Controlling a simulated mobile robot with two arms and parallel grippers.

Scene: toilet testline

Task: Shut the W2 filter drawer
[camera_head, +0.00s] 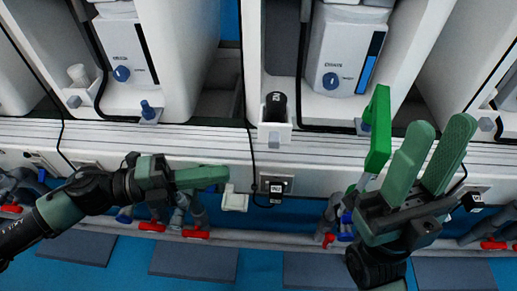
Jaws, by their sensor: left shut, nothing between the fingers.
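A small black-and-white label (277,188) sits on a grey plate on the front of the white bench, below the middle unit; its print is too small to read surely. A small white box-like part (235,198) juts out just left of it and may be the W2 filter drawer; how far it is out I cannot tell. My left gripper (226,174) is shut and empty, its green fingertips pointing right, close to the white part's upper left; contact is unclear. My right gripper (440,122) is at the right, fingers up and apart, with nothing seen between them.
A bright green handle-like piece (377,130) on a pale stem stands left of my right gripper. White units (345,50) with blue knobs line the back. Pipes with red valve handles (196,234) run below the bench front. Dark mats (195,262) lie on the blue floor.

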